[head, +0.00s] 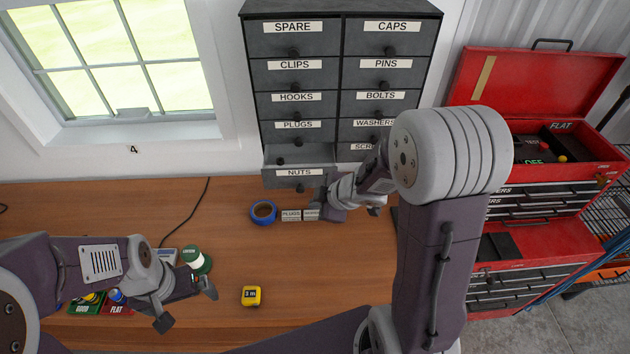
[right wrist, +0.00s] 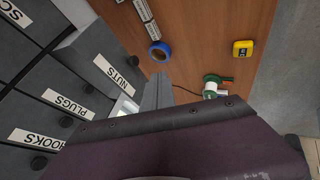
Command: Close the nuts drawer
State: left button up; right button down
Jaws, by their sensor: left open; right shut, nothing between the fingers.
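The nuts drawer (head: 299,183) is the lowest in the left column of the dark grey cabinet (head: 342,22). It is pulled out, its front standing forward of the drawers above and its open inside showing. In the right wrist view its labelled front (right wrist: 103,52) also juts out past the plugs drawer. My right gripper (head: 328,207) is shut and empty, close to the right of the drawer's front in the head view. Its fingers show in the right wrist view (right wrist: 158,92); I cannot tell whether they touch the drawer. My left gripper (head: 187,306) is open and empty above the bench.
On the wooden bench (head: 230,225) lie blue tape (head: 264,212), small label plates (head: 291,215), a yellow tape measure (head: 251,296) and a green-and-white spool (head: 196,260). Green and red trays lie by my left arm. A red toolbox (head: 535,75) stands open at right.

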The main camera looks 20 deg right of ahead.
pick_arm(q)
jog(key=shift+w+d+f+b, duration=0.1)
jog(key=shift+w+f+b, duration=0.3)
jog(key=shift+w+b, duration=0.4)
pick_arm(e)
jog(key=w+f, duration=0.7)
jog(key=w, duration=0.4)
jog(key=shift+a+f, duration=0.25)
jog(key=shift+f, duration=0.15)
